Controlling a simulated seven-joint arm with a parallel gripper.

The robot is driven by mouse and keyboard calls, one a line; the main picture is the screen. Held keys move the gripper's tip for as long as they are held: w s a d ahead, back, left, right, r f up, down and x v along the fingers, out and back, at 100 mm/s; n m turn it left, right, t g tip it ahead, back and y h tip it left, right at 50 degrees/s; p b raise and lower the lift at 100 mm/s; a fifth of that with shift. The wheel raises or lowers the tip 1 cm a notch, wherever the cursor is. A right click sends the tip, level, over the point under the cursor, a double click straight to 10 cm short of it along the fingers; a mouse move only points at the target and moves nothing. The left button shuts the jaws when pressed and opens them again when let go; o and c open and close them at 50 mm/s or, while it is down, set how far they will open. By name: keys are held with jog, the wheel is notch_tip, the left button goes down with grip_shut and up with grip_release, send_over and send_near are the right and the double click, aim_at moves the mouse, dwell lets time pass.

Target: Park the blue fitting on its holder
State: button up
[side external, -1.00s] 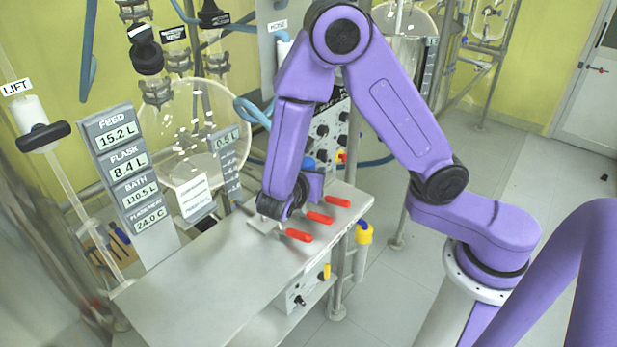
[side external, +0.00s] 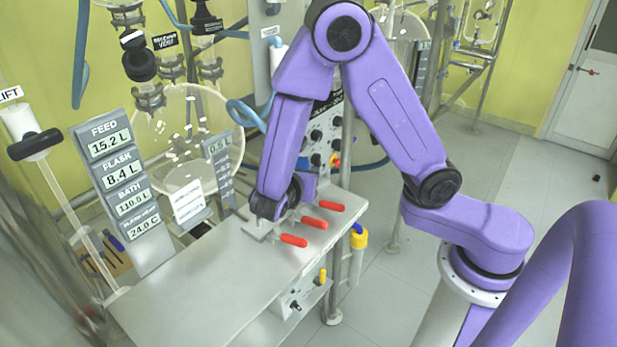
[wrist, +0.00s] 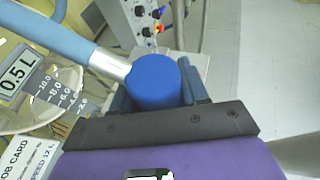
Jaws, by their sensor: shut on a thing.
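The blue fitting (wrist: 154,82) is a short blue cylinder in the middle of the wrist view. A pale metal neck and a blue-grey hose (wrist: 50,38) run from it to the upper left. My gripper (wrist: 158,92) is shut on the fitting, with a dark finger on each side of it. In the side external view, my arm's purple wrist (side external: 280,195) is over the far end of the steel table and hides the fingers and most of the fitting. A small label, apparently reading HOSE (side external: 270,32), is on the grey column; I cannot make out the holder clearly.
Three red-handled valves (side external: 313,222) lie on the steel table (side external: 200,285) close to my wrist. The glass flask (side external: 190,140) and display column (side external: 122,170) stand to the left. A knobbed control panel (side external: 322,130) is behind my arm. The table's near part is clear.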

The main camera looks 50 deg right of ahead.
jog(key=shift+w+d+f, duration=0.15)
jog(key=shift+w+d, duration=0.05)
jog(key=shift+w, duration=0.15)
jog(key=w+d+f+m+g, duration=0.2)
jog(key=w+d+f+g, duration=0.1)
jog(key=d, duration=0.4)
jog(key=w+d+f+m+g, duration=0.3)
jog(key=w+d+f, duration=0.1)
jog(key=d, duration=0.4)
jog(key=w+d+f+m+g, duration=0.3)
jog(key=w+d+f, duration=0.1)
jog(key=d, duration=0.3)
jog(key=shift+d+f, duration=0.15)
jog(key=shift+f, duration=0.45)
jog(key=shift+d+f, duration=0.1)
jog(key=shift+f, duration=2.35)
jog(key=shift+f, duration=0.15)
jog(key=o, duration=1.3)
